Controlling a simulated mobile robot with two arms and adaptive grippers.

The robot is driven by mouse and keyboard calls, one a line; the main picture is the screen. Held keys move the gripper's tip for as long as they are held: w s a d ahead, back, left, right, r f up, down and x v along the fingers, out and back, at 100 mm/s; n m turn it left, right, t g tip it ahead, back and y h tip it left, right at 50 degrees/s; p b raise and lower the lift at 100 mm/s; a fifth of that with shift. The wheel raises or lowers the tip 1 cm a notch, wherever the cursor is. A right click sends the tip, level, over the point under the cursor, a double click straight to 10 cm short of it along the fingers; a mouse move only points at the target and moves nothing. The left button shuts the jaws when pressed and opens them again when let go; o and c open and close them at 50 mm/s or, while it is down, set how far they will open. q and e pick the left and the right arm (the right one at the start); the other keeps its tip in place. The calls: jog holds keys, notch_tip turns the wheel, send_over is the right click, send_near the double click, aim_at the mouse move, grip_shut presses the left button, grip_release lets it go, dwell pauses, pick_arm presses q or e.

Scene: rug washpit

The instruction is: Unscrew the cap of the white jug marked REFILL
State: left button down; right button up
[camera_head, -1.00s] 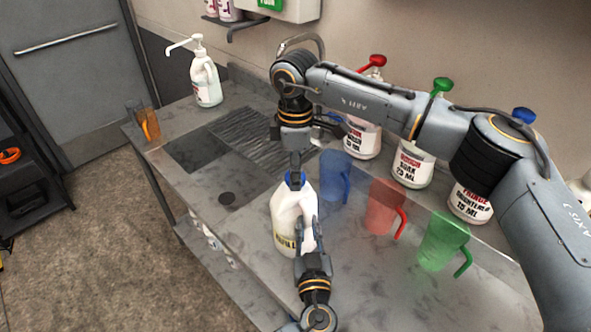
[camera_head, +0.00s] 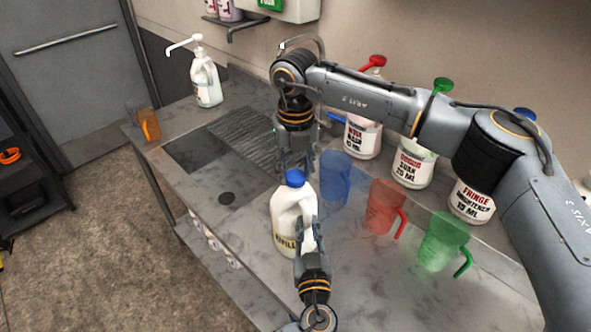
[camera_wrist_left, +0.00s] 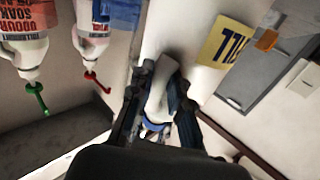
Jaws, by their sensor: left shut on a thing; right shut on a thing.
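The white jug (camera_head: 285,215) with a yellow label stands upright on the metal counter; part of the word REFILL is readable. Its blue cap (camera_head: 295,178) sits at the top of the neck. My left gripper (camera_head: 306,235) is shut on the jug's handle side from the front right. In the left wrist view the white handle (camera_wrist_left: 163,88) lies between its fingers, beside the yellow label (camera_wrist_left: 220,45). My right gripper (camera_head: 294,163) comes down from above and is shut at the cap; its fingertips are partly hidden, so the exact contact is unclear.
Blue (camera_head: 334,178), red (camera_head: 383,207) and green (camera_head: 441,242) measuring jugs stand to the right. Labelled bottles (camera_head: 412,163) line the wall behind. A sink (camera_head: 205,160) lies to the left, with a pump bottle (camera_head: 206,82) beyond it.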

jog(key=n, duration=2)
jog(key=shift+r, duration=0.1)
jog(key=n, duration=1.3)
